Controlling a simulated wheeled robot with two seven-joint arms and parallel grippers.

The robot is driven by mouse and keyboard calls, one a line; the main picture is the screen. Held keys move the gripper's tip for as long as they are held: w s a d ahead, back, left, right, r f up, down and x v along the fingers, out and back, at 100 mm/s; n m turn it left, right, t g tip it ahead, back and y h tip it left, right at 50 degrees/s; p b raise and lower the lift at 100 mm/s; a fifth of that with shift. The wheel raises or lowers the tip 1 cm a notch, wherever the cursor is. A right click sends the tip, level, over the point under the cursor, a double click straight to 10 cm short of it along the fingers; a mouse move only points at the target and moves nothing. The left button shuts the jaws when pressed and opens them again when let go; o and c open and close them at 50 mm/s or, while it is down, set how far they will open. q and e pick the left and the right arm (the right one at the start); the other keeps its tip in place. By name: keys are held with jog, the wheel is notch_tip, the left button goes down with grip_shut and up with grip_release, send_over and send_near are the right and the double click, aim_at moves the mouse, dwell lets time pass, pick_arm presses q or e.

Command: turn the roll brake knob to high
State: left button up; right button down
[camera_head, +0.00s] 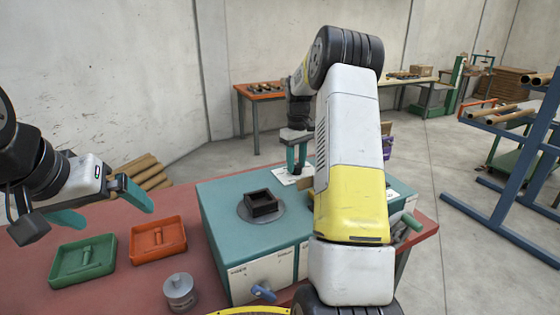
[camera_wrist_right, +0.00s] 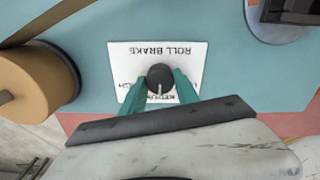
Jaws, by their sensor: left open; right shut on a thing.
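The roll brake knob (camera_wrist_right: 160,77) is a round dark knob on a white label plate (camera_wrist_right: 128,58) printed ROLL BRAKE, upside down in the right wrist view. My right gripper (camera_wrist_right: 162,86) is shut on it, with one teal finger on each side. A pale pointer mark on the knob faces the bottom of that view, toward partly covered lettering; the fingers hide some of the words. In the head view my right gripper (camera_head: 297,158) is at the far side of the teal machine top (camera_head: 225,200). My left gripper (camera_head: 100,206) is open and empty above the red table.
A green tray (camera_head: 83,262), an orange tray (camera_head: 158,240) and a grey metal weight (camera_head: 180,292) sit on the red table (camera_head: 120,295). A dark square block (camera_head: 262,203) stands on the machine top. A brown roll (camera_wrist_right: 35,82) is beside the label in the wrist view.

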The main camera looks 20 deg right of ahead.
aim_at(296, 165)
jog(key=m, duration=1.3)
jog(key=shift+m, duration=0.4)
dwell(0.3)
jog(key=c, duration=0.9)
grip_release()
notch_tip(296, 165, up, 8)
jog(key=shift+f, duration=0.1)
